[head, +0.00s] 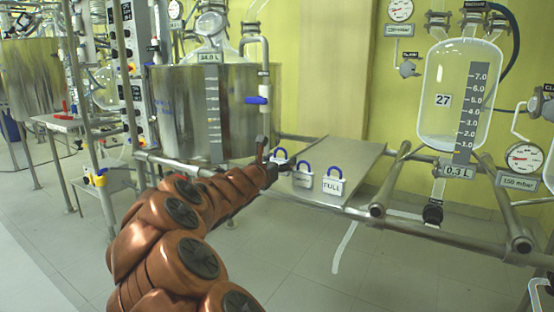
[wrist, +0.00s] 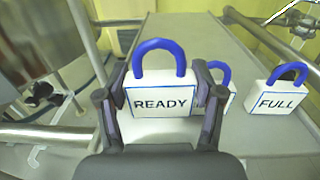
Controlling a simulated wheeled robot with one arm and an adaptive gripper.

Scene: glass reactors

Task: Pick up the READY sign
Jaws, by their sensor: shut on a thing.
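The READY sign (wrist: 160,103) is a white block with a blue loop handle, and its lettering faces the wrist camera. My gripper (wrist: 163,112) is shut on it, with one finger at each side of the white block. In the head view my gripper (head: 268,166) is at the left end of the grey shelf (head: 345,155). The sign (head: 280,157) shows there partly hidden behind the gripper. I cannot tell whether its base touches the shelf.
A second blue-handled sign (head: 303,178) stands just right of the READY sign; its lettering is unreadable. The FULL sign (head: 332,187) stands further right. A metal rail (head: 420,229) runs along the shelf front. A steel vessel (head: 180,110) and a glass reactor (head: 452,95) stand behind.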

